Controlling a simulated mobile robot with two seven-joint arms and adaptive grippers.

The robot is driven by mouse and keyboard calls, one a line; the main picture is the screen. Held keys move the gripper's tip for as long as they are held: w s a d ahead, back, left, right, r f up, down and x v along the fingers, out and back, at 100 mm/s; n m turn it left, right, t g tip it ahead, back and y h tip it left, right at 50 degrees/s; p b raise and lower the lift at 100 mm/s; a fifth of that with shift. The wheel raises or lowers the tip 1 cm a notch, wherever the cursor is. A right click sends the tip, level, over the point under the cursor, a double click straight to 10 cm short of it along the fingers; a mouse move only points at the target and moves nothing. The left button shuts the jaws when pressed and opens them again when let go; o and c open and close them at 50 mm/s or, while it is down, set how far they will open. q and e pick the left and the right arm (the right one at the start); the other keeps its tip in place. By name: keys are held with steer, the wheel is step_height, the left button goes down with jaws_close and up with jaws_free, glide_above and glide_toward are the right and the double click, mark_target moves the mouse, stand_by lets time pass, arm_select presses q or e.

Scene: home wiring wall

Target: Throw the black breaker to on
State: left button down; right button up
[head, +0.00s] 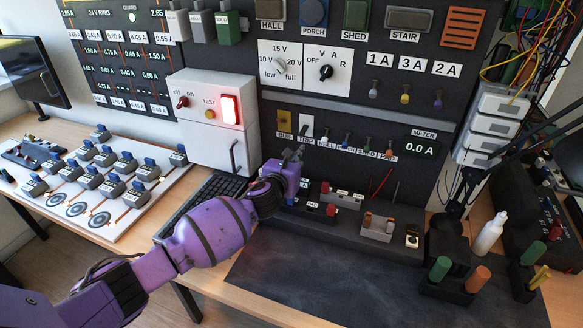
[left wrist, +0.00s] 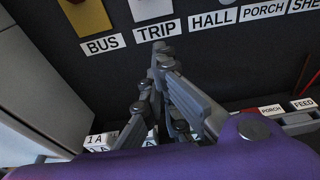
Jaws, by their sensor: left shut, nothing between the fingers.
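A row of small switches sits above the labels BUS, TRIP, HALL, PORCH, SHED and FEED on the dark wall panel (head: 440,105). The HALL lever (head: 321,133) and FEED lever (head: 389,145) are small, and I cannot tell which lever is the black breaker. My left gripper (head: 297,153) is shut and empty, just below the BUS and TRIP labels. Contact with the panel cannot be judged. My right gripper is out of view.
A white box (head: 205,142) with a lit red lamp (head: 229,109) juts out left of the gripper. A white bottle (head: 489,235) stands at right. The dark mat (head: 330,285) has a clear front area.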

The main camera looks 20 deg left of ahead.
mark_target(304, 143)
arm_select(q)
step_height(304, 143, up, 3)
steer(key=shift+s+r+p, duration=0.1)
steer(key=shift+r+p, duration=0.1)
steer(key=shift+p, duration=0.55)
steer(key=shift+s+r, duration=0.15)
steer(key=shift+r, duration=0.15)
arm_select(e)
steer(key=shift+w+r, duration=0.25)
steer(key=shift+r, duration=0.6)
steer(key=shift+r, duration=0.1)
